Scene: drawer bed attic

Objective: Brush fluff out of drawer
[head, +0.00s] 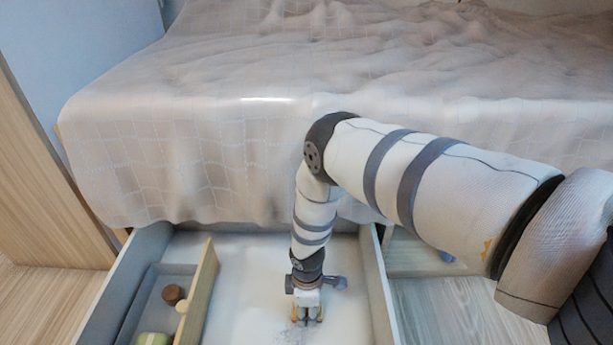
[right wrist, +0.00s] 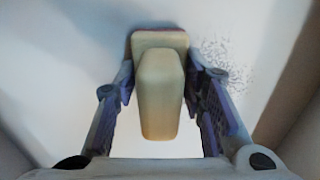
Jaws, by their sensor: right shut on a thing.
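The open drawer (head: 376,290) extends from under the bed, with a white floor inside. My right gripper (head: 306,311) is low inside the main compartment, shut on the brush. In the right wrist view the brush (right wrist: 160,95) has a pale wooden handle between the two fingers and a wider head with a reddish edge. Its bristles are hidden. Grey speckled fluff (right wrist: 226,65) lies on the drawer floor, right of the brush head in that view. Some fluff (head: 287,335) also shows near the gripper in the head view. My left gripper is not in view.
A wooden divider (head: 205,285) separates a left compartment holding a brown round item (head: 172,294), a pale ball (head: 182,307) and a green item (head: 153,339). The bed with a draped cover (head: 200,130) stands above and behind. Wooden floor (head: 440,310) lies right of the drawer.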

